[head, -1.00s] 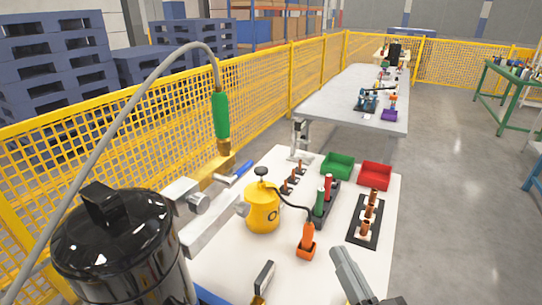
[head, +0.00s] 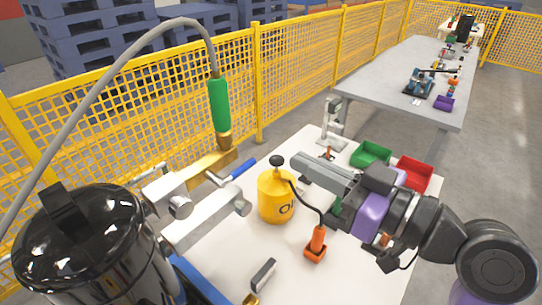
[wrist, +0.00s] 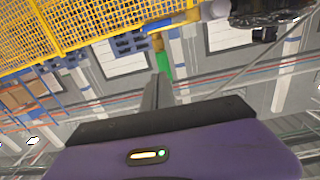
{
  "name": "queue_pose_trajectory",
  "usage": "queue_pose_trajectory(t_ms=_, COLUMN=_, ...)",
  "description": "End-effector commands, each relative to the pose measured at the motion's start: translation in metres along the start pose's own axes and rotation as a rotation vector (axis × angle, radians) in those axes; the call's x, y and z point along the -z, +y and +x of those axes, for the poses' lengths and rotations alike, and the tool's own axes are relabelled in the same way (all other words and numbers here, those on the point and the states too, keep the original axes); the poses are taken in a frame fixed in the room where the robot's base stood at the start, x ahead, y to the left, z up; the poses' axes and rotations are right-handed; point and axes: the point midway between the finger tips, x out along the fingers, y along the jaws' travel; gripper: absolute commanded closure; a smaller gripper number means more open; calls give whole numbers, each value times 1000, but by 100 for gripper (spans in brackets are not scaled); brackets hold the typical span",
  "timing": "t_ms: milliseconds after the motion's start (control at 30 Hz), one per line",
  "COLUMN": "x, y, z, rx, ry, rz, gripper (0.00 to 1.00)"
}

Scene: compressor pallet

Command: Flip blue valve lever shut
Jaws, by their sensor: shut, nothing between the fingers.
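The blue valve lever (head: 243,170) sticks out to the right of the brass valve (head: 205,172) at the middle left of the head view. A green-handled hose end (head: 219,105) rises from the brass fitting. It also shows in the wrist view as a green piece (wrist: 163,62) beyond my fingers. My gripper (head: 297,162) is shut and empty. Its fingertips point left, above the yellow canister and to the right of the lever, apart from it.
A yellow canister (head: 276,198) stands on the white table below my gripper. A black tank (head: 80,245) is at the lower left. An orange-handled tool (head: 316,243) stands in front. Green (head: 371,154) and red (head: 413,173) bins are behind my arm. Yellow mesh fence (head: 290,95) runs behind.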

Motion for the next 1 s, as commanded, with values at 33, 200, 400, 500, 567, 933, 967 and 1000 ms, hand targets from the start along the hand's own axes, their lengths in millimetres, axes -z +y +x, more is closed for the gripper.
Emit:
queue_pose_trajectory(t_ms=33, x=-4, y=-4, z=0, rx=18, ry=-15, rz=-7, gripper=100)
queue_pose_trajectory(t_ms=200, x=-10, y=-8, z=0, rx=33, ry=-39, rz=-31, gripper=100)
queue_pose_trajectory(t_ms=400, x=-10, y=-8, z=0, rx=31, ry=-38, rz=-31, gripper=100)
queue_pose_trajectory(t_ms=500, x=-10, y=-8, z=1, rx=31, ry=-38, rz=-30, gripper=100)
queue_pose_trajectory(t_ms=567, x=-9, y=-8, z=4, rx=31, ry=-38, rz=-30, gripper=100)
queue_pose_trajectory(t_ms=933, x=-9, y=-10, z=64, rx=33, ry=-38, rz=-29, gripper=100)
queue_pose_trajectory(t_ms=967, x=-10, y=-10, z=70, rx=33, ry=-40, rz=-29, gripper=100)
queue_pose_trajectory(t_ms=1000, x=-10, y=-11, z=78, rx=33, ry=-39, rz=-29, gripper=100)
